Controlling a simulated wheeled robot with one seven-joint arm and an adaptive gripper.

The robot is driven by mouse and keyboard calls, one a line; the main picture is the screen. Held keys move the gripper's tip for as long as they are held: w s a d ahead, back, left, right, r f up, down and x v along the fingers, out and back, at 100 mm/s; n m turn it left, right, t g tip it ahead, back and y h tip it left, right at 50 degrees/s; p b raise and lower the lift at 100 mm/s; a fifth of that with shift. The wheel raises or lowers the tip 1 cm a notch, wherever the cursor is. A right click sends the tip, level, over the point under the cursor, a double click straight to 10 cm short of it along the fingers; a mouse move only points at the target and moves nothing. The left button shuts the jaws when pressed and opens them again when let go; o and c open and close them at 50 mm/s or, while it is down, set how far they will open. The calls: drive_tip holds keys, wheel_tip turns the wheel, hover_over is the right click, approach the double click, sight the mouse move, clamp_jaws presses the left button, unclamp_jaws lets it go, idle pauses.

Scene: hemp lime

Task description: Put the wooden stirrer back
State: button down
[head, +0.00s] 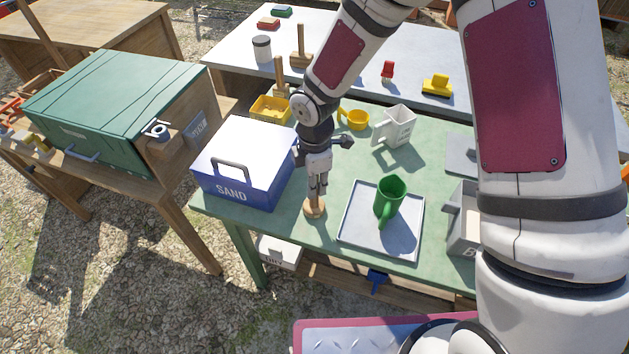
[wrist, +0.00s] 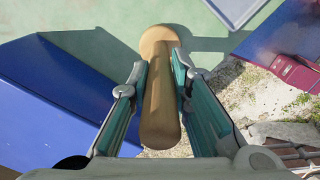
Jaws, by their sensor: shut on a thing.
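The wooden stirrer (head: 314,209) is upright near the front edge of the green table (head: 335,181), between the blue SAND box and the grey tray. My gripper (head: 318,186) points down and is shut on its handle. In the wrist view the stirrer (wrist: 160,95) lies between the two fingers of my gripper (wrist: 162,88), with its round end over the green surface. I cannot tell whether its base touches the table.
The blue SAND box (head: 237,190) with a white lid stands close left. A grey tray (head: 353,239) holding a green jug (head: 390,202) is close right. A white measuring jug (head: 398,126), yellow cup (head: 355,119) and yellow tub (head: 270,108) stand behind.

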drive_tip(key=shift+f, duration=0.2)
idle(0.6)
drive_tip(key=c, duration=1.4)
unclamp_jaws()
wheel_tip(320, 180, up, 12)
drive_tip(key=shift+d+r, duration=0.1)
drive_tip(key=shift+r, duration=0.05)
drive_tip(key=s+d+r+m+t+h, duration=0.1)
drive_tip(key=s+d+r+m+t, duration=0.1)
drive_tip(key=d+r+m, duration=0.45)
drive_tip(key=s+d+r+m+t, duration=0.1)
drive_tip(key=s+d+r+m, duration=0.4)
drive_tip(key=s+r+m, duration=0.2)
drive_tip(key=s+d+r+m+t+y, duration=0.1)
drive_tip(key=s+d+r+m+t, duration=0.1)
drive_tip(key=s+d+r+m, duration=0.4)
drive_tip(key=s+r+m, duration=0.2)
drive_tip(key=s, duration=0.2)
drive_tip(key=shift+d+r, duration=0.15)
drive_tip(key=shift+r, duration=0.05)
